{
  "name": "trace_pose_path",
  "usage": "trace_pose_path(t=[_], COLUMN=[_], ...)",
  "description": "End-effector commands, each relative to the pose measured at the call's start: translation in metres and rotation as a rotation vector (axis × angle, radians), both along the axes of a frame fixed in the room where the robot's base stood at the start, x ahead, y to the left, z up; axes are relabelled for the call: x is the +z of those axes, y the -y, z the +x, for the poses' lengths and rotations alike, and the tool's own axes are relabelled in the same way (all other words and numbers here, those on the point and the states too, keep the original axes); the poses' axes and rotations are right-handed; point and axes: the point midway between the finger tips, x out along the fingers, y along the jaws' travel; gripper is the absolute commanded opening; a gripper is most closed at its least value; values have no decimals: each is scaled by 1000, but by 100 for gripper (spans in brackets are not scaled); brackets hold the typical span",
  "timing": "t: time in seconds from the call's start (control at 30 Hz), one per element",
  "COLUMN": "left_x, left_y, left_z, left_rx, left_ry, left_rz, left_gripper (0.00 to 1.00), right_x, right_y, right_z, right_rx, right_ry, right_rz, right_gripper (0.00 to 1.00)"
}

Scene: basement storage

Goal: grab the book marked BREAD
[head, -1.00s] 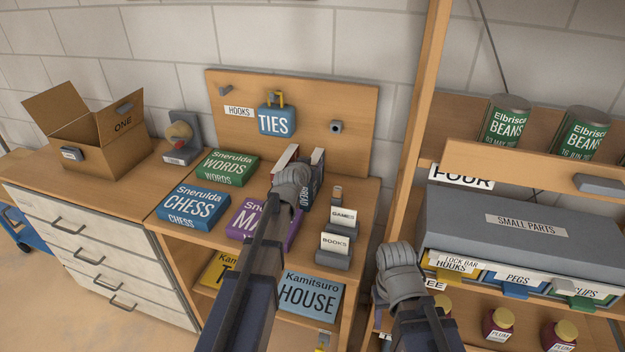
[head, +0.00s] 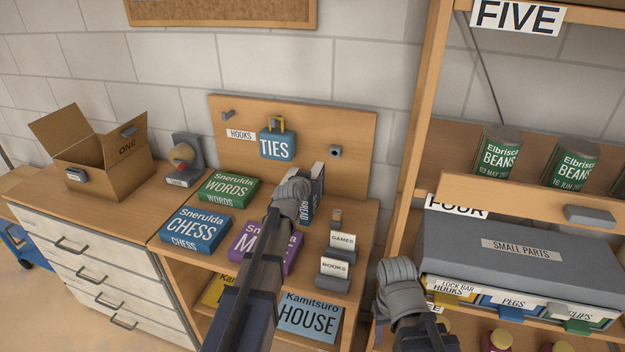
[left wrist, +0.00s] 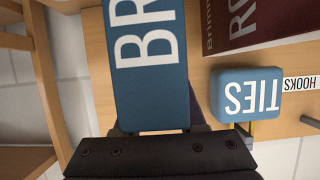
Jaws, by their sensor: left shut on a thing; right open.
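The blue book marked BREAD (head: 316,192) stands upright at the back of the desk, beside my left gripper (head: 297,197). In the left wrist view the book (left wrist: 148,65) fills the upper middle with the letters BR, right at the jaws. My left gripper (left wrist: 155,133) is shut on it. The arm hides part of the book in the head view, and I cannot tell whether it touches the desk. A dark red book (left wrist: 245,22) shows beside it in the left wrist view. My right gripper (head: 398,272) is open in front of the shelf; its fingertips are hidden.
Label holders GAMES (head: 342,243) and BOOKS (head: 334,270) stand at right. A blue TIES case (head: 277,147) hangs behind. The shelf post (head: 428,120) is to the right.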

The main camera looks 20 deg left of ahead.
Motion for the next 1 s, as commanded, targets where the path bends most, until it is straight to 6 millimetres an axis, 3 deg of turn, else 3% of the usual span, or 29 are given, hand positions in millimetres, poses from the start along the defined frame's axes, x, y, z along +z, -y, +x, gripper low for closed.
trace_pose_path(t=[0.03, 1.0], left_x=[16, 201], left_y=[0, 0], left_z=[0, 0], left_rx=[1, 1], left_ry=[2, 2], left_rz=[0, 0], left_gripper=[0, 0], right_x=[16, 200], right_y=[0, 0], right_z=[0, 0], right_rx=[0, -3], right_ry=[0, 0], right_rz=[0, 1], right_gripper=[50, 50])
